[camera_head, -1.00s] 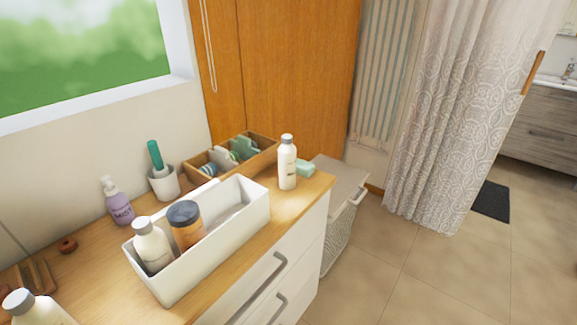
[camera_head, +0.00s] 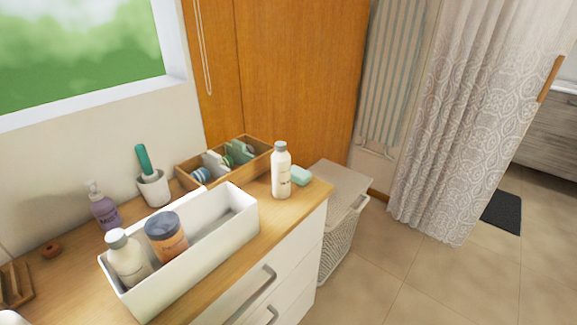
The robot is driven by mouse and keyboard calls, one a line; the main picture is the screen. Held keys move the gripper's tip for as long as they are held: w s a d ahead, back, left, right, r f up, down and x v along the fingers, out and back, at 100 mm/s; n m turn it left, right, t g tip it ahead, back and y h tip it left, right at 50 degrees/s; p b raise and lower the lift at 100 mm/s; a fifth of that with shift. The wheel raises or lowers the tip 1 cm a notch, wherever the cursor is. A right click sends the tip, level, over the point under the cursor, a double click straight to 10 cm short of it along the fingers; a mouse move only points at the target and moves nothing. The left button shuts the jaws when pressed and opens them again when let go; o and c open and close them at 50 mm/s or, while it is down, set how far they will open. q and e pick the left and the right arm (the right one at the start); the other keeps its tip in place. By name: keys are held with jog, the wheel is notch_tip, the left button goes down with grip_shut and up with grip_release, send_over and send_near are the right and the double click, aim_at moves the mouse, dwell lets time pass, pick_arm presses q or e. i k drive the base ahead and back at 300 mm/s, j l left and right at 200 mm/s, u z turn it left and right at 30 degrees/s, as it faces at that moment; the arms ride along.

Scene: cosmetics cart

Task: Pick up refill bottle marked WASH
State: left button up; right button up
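A white bottle with a grey cap (camera_head: 281,172) stands upright on the wooden counter near its right end. Its label is too small to read. Another white bottle with a grey cap (camera_head: 127,260) stands in the left part of the white bin (camera_head: 228,221), its label turned away or unreadable. An amber jar with a dark lid (camera_head: 167,238) stands beside it in the bin. I cannot tell which white bottle is marked WASH. Neither of my grippers is in view.
A purple pump bottle (camera_head: 104,207), a cup holding a green-handled item (camera_head: 153,188) and a wooden divided box (camera_head: 260,144) line the wall side. A green soap bar (camera_head: 301,175) lies by the right bottle. A hamper (camera_head: 340,209) stands right of the cabinet.

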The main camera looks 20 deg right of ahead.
aim_at(280, 157)
jog(key=i+l, duration=0.1)
jog(key=l, duration=0.3)
jog(key=i+l+u, duration=0.15)
jog(key=l, duration=0.25)
jog(key=i+l, duration=0.1)
jog(key=l, duration=0.35)
jog(key=i+l+u, duration=0.1)
jog(key=l, duration=0.3)
jog(key=i+l+u, duration=0.1)
jog(key=l, duration=0.3)
